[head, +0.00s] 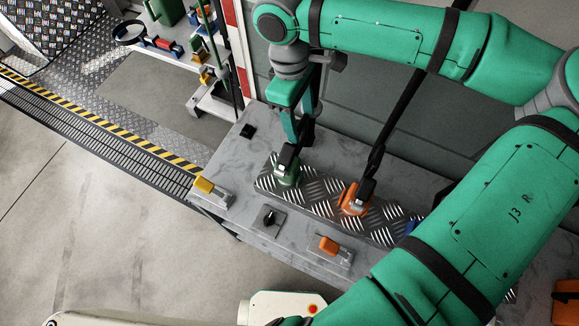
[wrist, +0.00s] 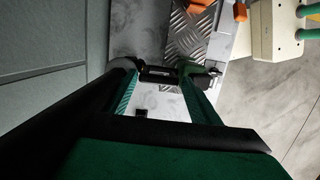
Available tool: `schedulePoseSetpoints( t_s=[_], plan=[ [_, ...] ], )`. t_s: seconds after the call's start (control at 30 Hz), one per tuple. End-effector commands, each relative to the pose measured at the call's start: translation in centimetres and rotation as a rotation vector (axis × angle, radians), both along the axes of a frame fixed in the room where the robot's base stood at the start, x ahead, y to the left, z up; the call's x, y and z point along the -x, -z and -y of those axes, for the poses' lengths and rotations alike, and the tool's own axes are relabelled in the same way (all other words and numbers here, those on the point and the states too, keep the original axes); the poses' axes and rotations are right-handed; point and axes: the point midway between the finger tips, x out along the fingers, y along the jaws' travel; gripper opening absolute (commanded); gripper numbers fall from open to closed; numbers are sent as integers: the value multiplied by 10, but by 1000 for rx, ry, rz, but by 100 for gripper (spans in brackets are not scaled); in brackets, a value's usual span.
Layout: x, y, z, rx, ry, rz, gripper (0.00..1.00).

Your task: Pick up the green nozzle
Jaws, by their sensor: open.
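The green nozzle (head: 287,175) stands at the left end of the ridged metal plate in the head view, with a dark upper part. My gripper (head: 297,140) is open and hangs just above and behind it. In the wrist view my gripper's two fingers (wrist: 158,78) stand apart. A dark piece shows between their tips; I cannot tell whether it is part of the nozzle. Whether the fingers touch the nozzle is not clear.
An orange nozzle (head: 353,199) with a black hose stands to the right on the ridged plate (head: 321,206). A yellow lever (head: 204,185), a black knob (head: 269,217) and an orange lever (head: 329,244) line the grey bench's front. A small black block (head: 248,131) lies at the back left.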

Motion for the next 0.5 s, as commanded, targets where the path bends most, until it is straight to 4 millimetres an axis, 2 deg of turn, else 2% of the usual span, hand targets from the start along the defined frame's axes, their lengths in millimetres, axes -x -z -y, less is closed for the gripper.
schedulePoseSetpoints(
  t_s=[0.13, 0.17, 0.37, 0.4, 0.5],
  plan=[
    [0, 0, 0, 0, -1, 0, 57],
    [0, 0, 0, 0, -1, 0, 52],
    [0, 0, 0, 0, 1, 0, 4],
    [0, 0, 1, 0, 2, 0, 0],
    [0, -1, 1, 0, 2, 0, 0]
  ],
)
